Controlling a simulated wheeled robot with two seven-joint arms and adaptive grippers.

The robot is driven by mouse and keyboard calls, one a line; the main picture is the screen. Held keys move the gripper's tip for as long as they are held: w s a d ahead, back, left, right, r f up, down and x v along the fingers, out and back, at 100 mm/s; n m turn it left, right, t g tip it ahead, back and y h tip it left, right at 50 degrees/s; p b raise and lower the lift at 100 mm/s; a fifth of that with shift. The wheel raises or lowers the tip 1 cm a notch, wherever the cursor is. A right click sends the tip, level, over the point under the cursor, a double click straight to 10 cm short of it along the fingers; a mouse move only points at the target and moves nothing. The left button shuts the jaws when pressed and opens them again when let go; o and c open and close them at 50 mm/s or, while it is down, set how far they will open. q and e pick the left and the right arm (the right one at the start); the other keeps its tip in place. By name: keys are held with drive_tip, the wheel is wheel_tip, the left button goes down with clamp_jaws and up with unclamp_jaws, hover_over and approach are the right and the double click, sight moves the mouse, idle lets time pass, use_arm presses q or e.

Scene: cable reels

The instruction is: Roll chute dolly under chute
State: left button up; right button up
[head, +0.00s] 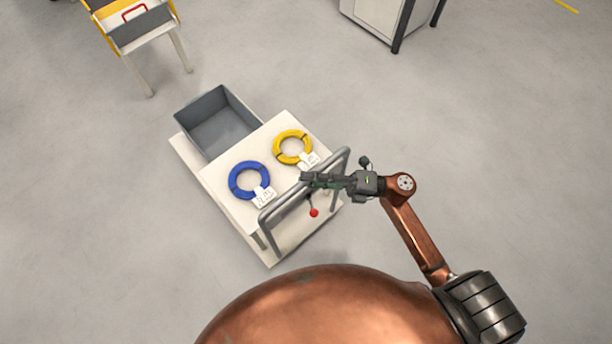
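The dolly (185,153) is a low off-white cart with a raised white top, standing at an angle on the floor in front of me. Its grey tube handle (275,209) runs along the side nearer to me. My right gripper (306,180) reaches in from the right, with its fingertips at the middle of this handle. Whether the fingers are closed around the tube is too small to tell. A stand with yellow sides and a grey sloped surface (140,28), seemingly the chute, is at the top left, apart from the dolly. My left gripper is out of view.
An open, empty-looking grey bin (218,122) sits at the dolly's far end. A blue cable coil (236,188) and a yellow one (280,148), both tagged, lie on its top. A red-knobbed lever (314,212) is below the handle. A white cabinet (372,15) stands at the top. Floor between dolly and stand is clear.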

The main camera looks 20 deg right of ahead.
drive_tip(key=shift+w+a, duration=0.2)
drive_tip(key=shift+a, duration=0.25)
drive_tip(key=shift+c, duration=0.2)
clamp_jaws()
